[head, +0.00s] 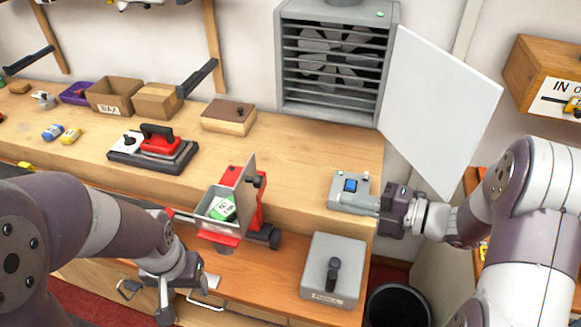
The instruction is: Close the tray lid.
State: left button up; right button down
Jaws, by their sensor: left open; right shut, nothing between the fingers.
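A small grey tray (211,213) sits on a red stand (218,237) near the bench's front edge, with a green-and-white item (223,208) inside. Its grey lid (246,180) stands upright, open, along the tray's right side. My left gripper (188,296) is open and empty, in front of and below the tray, apart from it. My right gripper (343,202) is shut and empty, pointing left at the small grey box with a blue button (350,186). I cannot tell whether it touches that box.
A red-handled tool (157,142) on a dark base and a wooden box (229,117) stand behind the tray. A grey case (331,272) with a black handle is at front right. A white door (438,105) hangs open beside the fan cabinet (330,60). Bench space right of the wooden box is clear.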

notch_tip(320, 180, up, 4)
jog(key=s+a+n+g+y, duration=0.1)
jog(key=s+a+n+y, duration=0.1)
jog(key=s+n, duration=0.15)
jog(key=p, duration=0.4)
send_near(261, 182)
jog(key=p+x, duration=0.2)
jog(key=x, duration=0.4)
jog(key=shift+f, duration=0.1)
jog(key=shift+w+a+f, duration=0.2)
jog(key=shift+w+a, duration=0.15)
pick_arm(q)
notch_tip(261, 182, up, 6)
jog(key=shift+s+a, duration=0.25)
jog(key=shift+s, duration=0.15)
jog(key=shift+s, duration=0.1)
pick_arm(e)
jog(key=shift+s, duration=0.15)
pick_arm(q)
jog(key=shift+r, duration=0.15)
pick_arm(e)
jog(key=shift+r, duration=0.15)
